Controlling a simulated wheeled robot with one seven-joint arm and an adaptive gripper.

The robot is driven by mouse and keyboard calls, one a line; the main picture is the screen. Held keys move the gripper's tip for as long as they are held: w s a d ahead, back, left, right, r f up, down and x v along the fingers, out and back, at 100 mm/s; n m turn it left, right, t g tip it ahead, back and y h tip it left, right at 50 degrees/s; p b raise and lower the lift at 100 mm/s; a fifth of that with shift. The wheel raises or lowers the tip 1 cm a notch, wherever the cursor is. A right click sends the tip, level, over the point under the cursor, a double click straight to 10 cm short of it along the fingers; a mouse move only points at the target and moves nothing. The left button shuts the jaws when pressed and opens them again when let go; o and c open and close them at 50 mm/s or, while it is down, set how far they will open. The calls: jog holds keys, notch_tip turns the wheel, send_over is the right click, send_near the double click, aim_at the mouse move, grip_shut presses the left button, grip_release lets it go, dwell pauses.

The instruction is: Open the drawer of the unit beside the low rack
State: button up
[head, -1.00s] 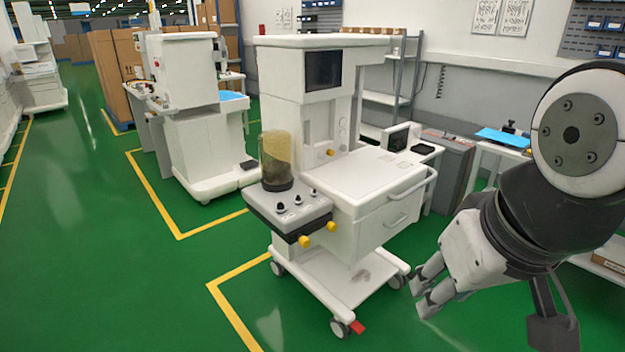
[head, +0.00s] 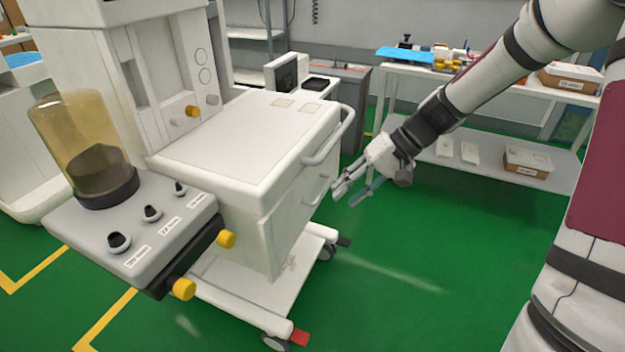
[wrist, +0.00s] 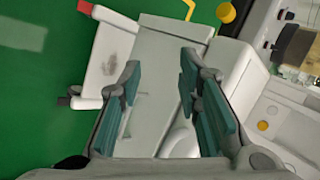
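The white anaesthesia unit (head: 215,150) stands at the left and middle of the head view. Its drawer front (head: 285,225) faces right and looks shut. A small drawer handle (head: 317,190) sits on this front, below a larger curved rail (head: 337,138) at the top edge. My gripper (head: 343,191) is just right of the small handle, apart from it, open and empty. In the wrist view the open fingers (wrist: 158,72) are spread before the white drawer front (wrist: 172,45). Part of the handle seems to show between them, but it is unclear.
A low white rack (head: 480,170) with boxes on its lower shelf stands at the right back. A grey cabinet (head: 345,100) is behind the unit. The unit's wheeled base (head: 265,300) juts out below. Green floor (head: 400,260) is clear in front of the drawer.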

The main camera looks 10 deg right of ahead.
jog(key=w+d+f+m+t+y+b, duration=0.25)
jog(key=w+d+f+b, duration=0.2)
jog(key=w+f, duration=0.35)
jog(key=m+t+y+b, duration=0.3)
jog(key=t+b, duration=0.1)
jog(key=t, duration=0.1)
send_near(324, 188)
jog(key=shift+h, duration=0.25)
jog(key=b+x, duration=0.4)
jog(key=x, duration=0.6)
jog(key=shift+f, duration=0.15)
jog(key=shift+a, duration=0.1)
grip_shut()
